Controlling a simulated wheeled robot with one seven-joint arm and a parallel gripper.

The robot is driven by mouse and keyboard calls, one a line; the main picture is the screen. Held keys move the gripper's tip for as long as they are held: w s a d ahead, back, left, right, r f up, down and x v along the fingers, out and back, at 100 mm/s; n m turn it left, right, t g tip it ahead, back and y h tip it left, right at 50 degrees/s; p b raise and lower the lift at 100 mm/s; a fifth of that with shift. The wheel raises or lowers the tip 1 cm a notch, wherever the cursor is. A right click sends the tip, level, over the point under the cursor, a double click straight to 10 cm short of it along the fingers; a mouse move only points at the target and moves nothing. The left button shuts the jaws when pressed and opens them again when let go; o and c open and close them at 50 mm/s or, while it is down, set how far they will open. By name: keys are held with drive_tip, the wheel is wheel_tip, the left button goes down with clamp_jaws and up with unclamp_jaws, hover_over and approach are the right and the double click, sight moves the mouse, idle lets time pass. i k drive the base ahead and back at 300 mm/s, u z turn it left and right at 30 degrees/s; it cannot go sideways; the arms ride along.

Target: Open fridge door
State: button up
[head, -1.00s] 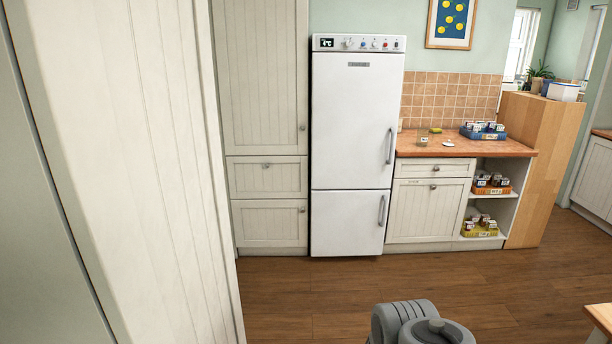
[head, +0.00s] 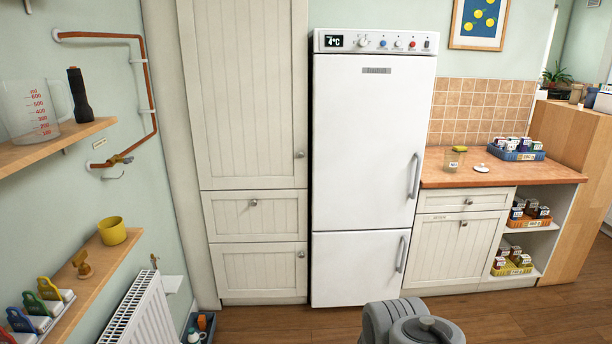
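The white fridge (head: 362,150) stands ahead, slightly right of the middle, with a control panel and a display along its top. Its tall upper door (head: 365,140) is shut and has a grey vertical handle (head: 415,176) on its right edge. The lower door (head: 355,268) is also shut, with a smaller handle (head: 401,254) on its right. Part of my grey arm shows at the bottom of the head view, in front of the fridge. My gripper is not in view.
A tall cream cupboard (head: 245,95) stands left of the fridge. A counter (head: 470,176) with blue, orange and yellow trays stands to the right. Wooden shelves (head: 60,142) and a radiator (head: 140,310) line the left wall. Wooden floor shows at the lower right.

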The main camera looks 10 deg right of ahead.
sight(371, 112)
drive_tip(key=i, duration=3.15)
drive_tip(key=z, duration=0.75)
